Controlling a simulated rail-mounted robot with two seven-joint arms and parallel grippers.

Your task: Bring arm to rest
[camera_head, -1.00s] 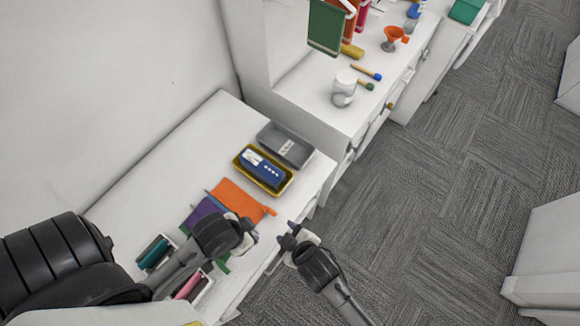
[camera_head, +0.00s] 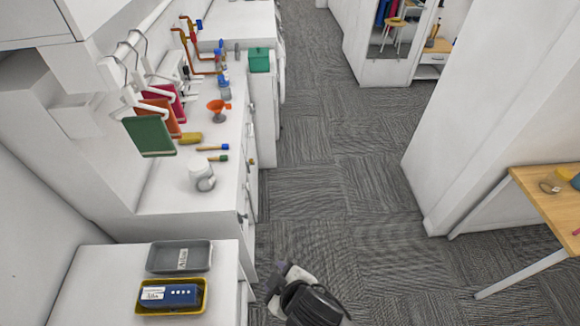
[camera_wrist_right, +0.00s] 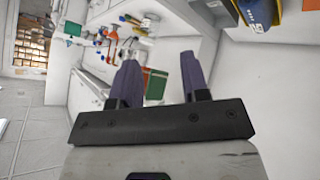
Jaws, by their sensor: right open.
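My right gripper (camera_head: 281,277) shows at the bottom middle of the head view, over the grey carpet just right of the white counter. It touches nothing that I can see there. In the right wrist view its two purple fingers (camera_wrist_right: 158,75) stand apart with nothing between them, so it is open and empty. My left arm and gripper are outside both views now.
The near counter (camera_head: 90,285) holds a grey tray (camera_head: 158,258) and a yellow tray (camera_head: 146,311) with a blue device (camera_head: 180,296). A wooden table (camera_head: 540,195) stands at right. Carpet (camera_head: 330,190) between is clear.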

